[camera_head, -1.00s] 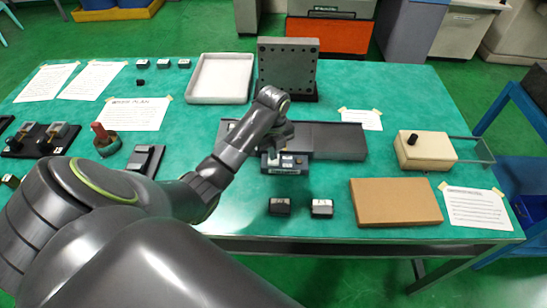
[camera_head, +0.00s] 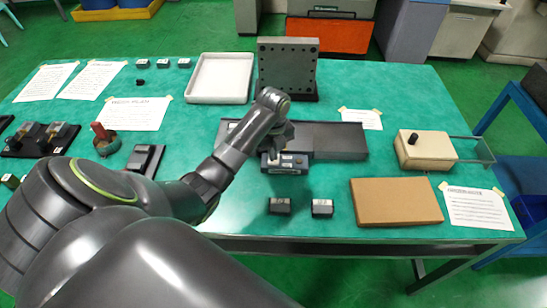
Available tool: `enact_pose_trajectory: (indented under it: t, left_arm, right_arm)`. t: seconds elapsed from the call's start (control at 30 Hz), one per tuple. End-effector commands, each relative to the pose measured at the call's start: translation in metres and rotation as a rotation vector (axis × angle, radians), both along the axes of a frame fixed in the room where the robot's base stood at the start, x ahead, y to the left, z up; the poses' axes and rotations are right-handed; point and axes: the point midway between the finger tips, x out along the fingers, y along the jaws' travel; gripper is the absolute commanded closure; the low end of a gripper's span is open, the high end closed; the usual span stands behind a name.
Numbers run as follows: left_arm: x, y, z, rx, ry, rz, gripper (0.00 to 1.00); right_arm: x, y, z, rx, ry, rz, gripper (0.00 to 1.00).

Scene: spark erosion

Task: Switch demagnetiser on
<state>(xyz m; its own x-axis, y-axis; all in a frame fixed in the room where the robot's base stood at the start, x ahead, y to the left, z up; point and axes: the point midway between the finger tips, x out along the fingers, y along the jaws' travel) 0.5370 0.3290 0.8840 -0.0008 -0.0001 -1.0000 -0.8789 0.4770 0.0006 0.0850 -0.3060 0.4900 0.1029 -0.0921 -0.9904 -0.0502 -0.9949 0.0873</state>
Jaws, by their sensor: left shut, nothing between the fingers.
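A small dark grey-blue box (camera_head: 294,163) with small marks on its top sits at the front edge of a long dark plate, in the middle of the green table. It looks like the demagnetiser, but I cannot read a label. My left gripper (camera_head: 272,158) is shut and empty. It points down at the left part of this box, and its tips look at or just above the top. I cannot tell if they touch. The gripper and wrist hide that part of the box, and I cannot make out a switch position. My right gripper does not show.
The long dark plate (camera_head: 335,141) lies behind the box. A drilled grey block (camera_head: 288,66) and a white tray (camera_head: 221,78) stand further back. Two small blocks (camera_head: 279,206) lie in front. A brown slab (camera_head: 396,202) and a cream box (camera_head: 425,150) with a black knob are right.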

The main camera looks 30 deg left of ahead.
Motion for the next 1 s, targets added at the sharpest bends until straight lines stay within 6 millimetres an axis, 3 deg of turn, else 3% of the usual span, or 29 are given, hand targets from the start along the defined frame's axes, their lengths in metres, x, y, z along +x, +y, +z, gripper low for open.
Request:
enact_pose_trajectory:
  t: [1.0]
  left_arm:
    - [0.0, 0.0, -0.014, 0.0, 0.0, 0.0, 1.0]
  right_arm:
    - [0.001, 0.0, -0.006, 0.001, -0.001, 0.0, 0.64]
